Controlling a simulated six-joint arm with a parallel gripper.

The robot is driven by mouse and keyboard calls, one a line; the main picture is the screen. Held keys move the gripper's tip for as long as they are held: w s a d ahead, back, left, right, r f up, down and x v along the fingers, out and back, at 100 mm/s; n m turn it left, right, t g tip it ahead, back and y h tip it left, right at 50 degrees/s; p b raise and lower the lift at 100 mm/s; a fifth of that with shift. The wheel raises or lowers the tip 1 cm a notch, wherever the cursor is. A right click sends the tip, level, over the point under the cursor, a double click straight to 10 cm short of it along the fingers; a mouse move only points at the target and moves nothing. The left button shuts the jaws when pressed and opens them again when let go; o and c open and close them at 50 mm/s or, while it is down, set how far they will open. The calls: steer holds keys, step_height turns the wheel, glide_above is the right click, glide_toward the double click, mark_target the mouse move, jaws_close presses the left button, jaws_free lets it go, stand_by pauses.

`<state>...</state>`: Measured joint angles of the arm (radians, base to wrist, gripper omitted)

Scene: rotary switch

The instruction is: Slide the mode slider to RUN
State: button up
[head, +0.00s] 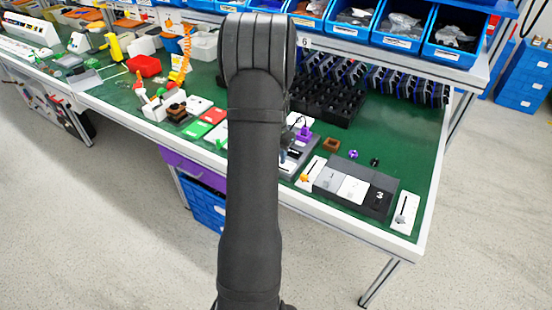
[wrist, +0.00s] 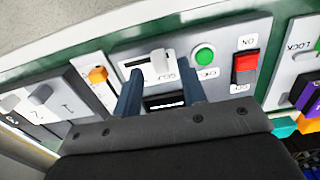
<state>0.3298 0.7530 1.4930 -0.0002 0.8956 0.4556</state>
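In the wrist view, a grey panel (wrist: 224,42) holds a white slider plate (wrist: 152,75) with a dark slot and a pale grey slider knob (wrist: 161,61). The knob stands toward the right end of the slot in the picture. Lettering beside it is too small and turned to read surely. My gripper (wrist: 160,88) is open, its two dark blue fingers apart and nothing seen held. The knob shows between and beyond the fingertips; contact cannot be told.
In the wrist view, a green button (wrist: 204,54) and a red ON switch (wrist: 245,65) sit right of the slider. A plate with an orange knob (wrist: 98,75) is at left. A LOCK panel (wrist: 297,62) and a purple part (wrist: 309,95) are at right.

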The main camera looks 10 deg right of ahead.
steer(key=shift+f, duration=1.05)
jaws_close()
steer(key=shift+s+d, duration=1.55)
steer(key=shift+d, duration=0.05)
jaws_free()
steer(key=shift+r, duration=0.1)
step_height(320, 180, up, 17)
steer(key=shift+r, duration=0.15)
